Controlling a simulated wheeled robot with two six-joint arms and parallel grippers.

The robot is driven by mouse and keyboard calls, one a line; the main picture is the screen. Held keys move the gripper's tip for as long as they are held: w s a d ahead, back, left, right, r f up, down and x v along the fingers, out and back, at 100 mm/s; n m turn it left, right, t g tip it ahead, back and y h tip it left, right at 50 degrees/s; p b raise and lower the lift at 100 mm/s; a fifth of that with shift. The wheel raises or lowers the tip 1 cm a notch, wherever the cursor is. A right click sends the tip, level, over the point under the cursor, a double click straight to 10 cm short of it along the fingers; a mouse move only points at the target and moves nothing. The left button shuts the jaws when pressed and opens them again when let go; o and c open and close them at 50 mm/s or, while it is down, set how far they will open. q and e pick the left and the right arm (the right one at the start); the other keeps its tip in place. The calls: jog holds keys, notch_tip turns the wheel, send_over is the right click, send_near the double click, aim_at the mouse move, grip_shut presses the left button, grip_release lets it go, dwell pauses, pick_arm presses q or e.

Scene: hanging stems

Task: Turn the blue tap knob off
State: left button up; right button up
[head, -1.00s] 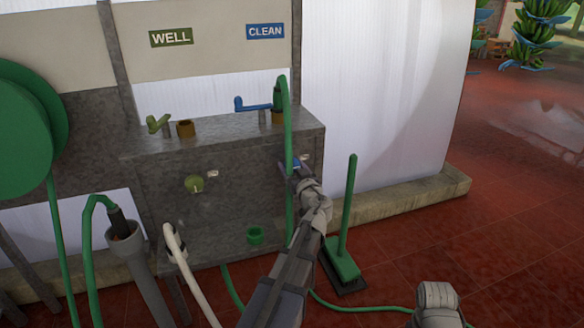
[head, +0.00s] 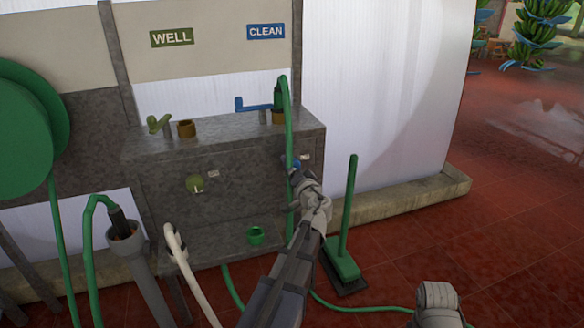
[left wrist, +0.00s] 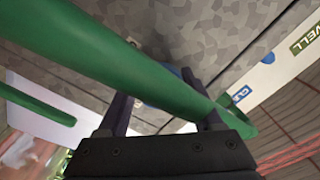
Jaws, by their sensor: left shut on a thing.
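The blue tap knob (head: 297,168) is on the front of the grey stone block, under the CLEAN sign (head: 266,32). Only slivers of blue show past my left gripper (head: 292,166). In the left wrist view, a bit of the blue knob (left wrist: 174,72) shows between my fingers, behind a green hose (left wrist: 130,70) that crosses the picture. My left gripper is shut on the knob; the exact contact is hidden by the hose. My right gripper is not in view.
The green hose (head: 289,125) hangs down right beside my left gripper. An olive knob (head: 194,184) sits on the block's left side under the WELL sign (head: 171,38). A green broom (head: 346,225) stands right of my left arm. Red floor lies open at right.

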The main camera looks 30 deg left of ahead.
pick_arm(q)
jog(key=m, duration=0.4)
jog(key=shift+m, duration=0.3)
jog(key=shift+r+m, duration=0.1)
jog(key=shift+m, duration=1.8)
jog(key=o, duration=1.3)
jog(key=shift+o, duration=0.2)
jog(key=v, duration=0.8)
jog(key=shift+x, duration=4)
